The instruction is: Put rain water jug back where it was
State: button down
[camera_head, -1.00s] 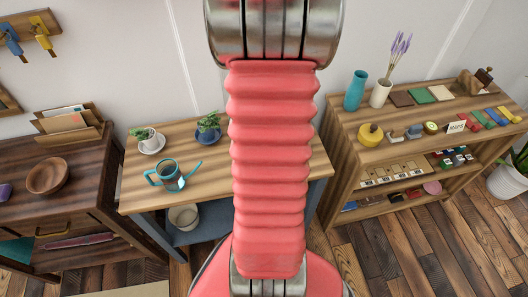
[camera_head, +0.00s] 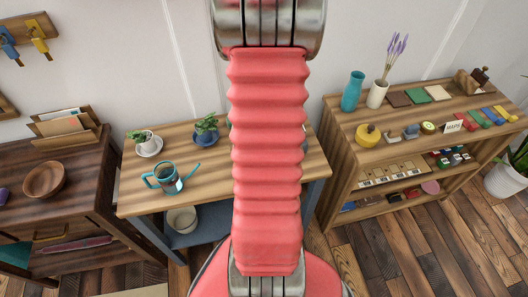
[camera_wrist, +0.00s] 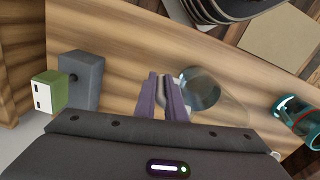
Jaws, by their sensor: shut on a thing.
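In the wrist view my gripper (camera_wrist: 170,95) has its purple fingers shut on what looks like the handle of a clear glass jug (camera_wrist: 203,92). The clear jug appears over the wooden table, and I cannot tell whether its base touches it. A second jug, glass with teal trim, a spout and a white tag, stands on the table (camera_head: 165,177) in the head view. It also shows at the right of the wrist view (camera_wrist: 299,117). In the head view my arm hides my gripper and the clear jug.
The table (camera_head: 135,203) also bears two potted plants (camera_head: 147,142) (camera_head: 206,128). A grey block (camera_wrist: 83,80) and a green block (camera_wrist: 45,92) lie left of my fingers. A bookcase (camera_head: 345,150) stands to the right and a dark cabinet (camera_head: 75,190) to the left.

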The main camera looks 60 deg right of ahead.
jog(key=c, duration=1.8)
grip_release()
notch_tip(320, 180, up, 12)
jog(key=shift+r, duration=0.1)
